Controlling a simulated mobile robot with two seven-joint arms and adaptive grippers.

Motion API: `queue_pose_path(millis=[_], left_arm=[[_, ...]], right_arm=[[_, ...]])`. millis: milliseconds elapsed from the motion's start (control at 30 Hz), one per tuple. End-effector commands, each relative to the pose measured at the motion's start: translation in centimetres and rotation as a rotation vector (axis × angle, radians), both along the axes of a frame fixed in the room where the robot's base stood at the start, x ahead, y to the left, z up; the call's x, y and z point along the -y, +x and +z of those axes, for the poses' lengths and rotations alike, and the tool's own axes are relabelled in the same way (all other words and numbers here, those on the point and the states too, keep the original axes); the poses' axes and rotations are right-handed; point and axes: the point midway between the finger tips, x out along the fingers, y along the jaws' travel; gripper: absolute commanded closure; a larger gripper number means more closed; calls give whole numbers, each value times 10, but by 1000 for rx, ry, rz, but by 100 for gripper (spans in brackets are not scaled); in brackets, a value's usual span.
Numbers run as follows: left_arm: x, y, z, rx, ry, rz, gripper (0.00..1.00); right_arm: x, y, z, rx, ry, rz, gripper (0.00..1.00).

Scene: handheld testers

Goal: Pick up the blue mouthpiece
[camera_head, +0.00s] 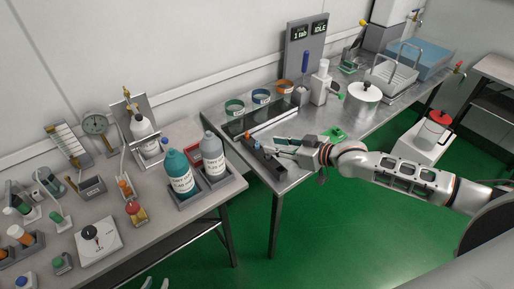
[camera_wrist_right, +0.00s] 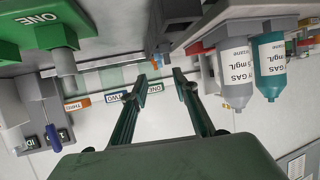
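A small blue piece, likely the blue mouthpiece (camera_head: 257,143), stands on a dark narrow holder (camera_head: 268,165) near the left end of the metal table. An orange piece (camera_head: 249,134) is just beyond it. My right gripper (camera_head: 272,149) reaches in from the right, its fingertips close to the blue piece; I cannot tell whether they touch it. In the wrist view, my right gripper (camera_wrist_right: 154,86) is open, its two fingers apart with nothing seen between them. The tips of what looks like my left gripper (camera_head: 156,283) show at the bottom edge, apart and empty.
Teal (camera_head: 180,172) and grey (camera_head: 213,157) bottles stand in trays on the left bench. Three coloured rings, one of them blue (camera_head: 261,97), stand behind the holder. A gap separates bench and table.

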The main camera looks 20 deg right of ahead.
Motion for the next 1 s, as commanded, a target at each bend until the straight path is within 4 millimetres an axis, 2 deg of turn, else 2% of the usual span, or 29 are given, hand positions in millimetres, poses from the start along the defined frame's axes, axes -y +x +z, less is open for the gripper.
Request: queue_pose_path(millis=[100,367,700,1000], left_arm=[[0,0,-4,-1,0,0,75],[0,-1,-6,-2,0,-1,75],[0,-2,-15,-7,0,0,75],[0,-2,-15,-7,1,-1,75]], right_arm=[[-11,15,-8,1,0,-1,71],[-20,29,-15,0,0,-1,71],[-43,61,-32,0,-1,0,71],[-45,64,-33,0,-3,0,71]])
